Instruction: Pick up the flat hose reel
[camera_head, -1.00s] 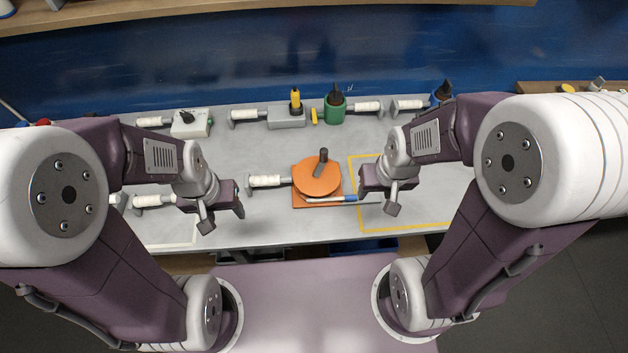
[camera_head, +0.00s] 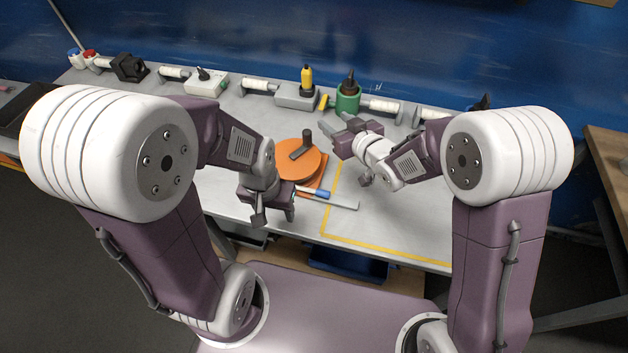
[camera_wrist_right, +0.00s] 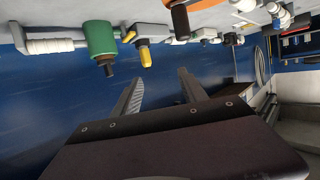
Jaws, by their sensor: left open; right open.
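The flat hose reel seems to be the orange disc (camera_head: 297,162) with a dark upright handle, on an orange square base on the bench, in the head view. My left gripper (camera_head: 274,214) is open and empty, in front of the disc's near left side. My right gripper (camera_head: 338,123) is open and empty, beyond the disc's right side, its fingers toward the green holder. Its open fingers also show in the right wrist view (camera_wrist_right: 158,88). That view looks inverted, with an orange and dark shape at its top edge that I cannot identify.
A green holder (camera_head: 348,98) with a dark-topped bottle and a grey box (camera_head: 296,97) with a yellow tool stand at the back. A blue-ended rod (camera_head: 340,204) lies at the reel's front edge. A yellow-taped area (camera_head: 385,249) on the right looks mostly clear.

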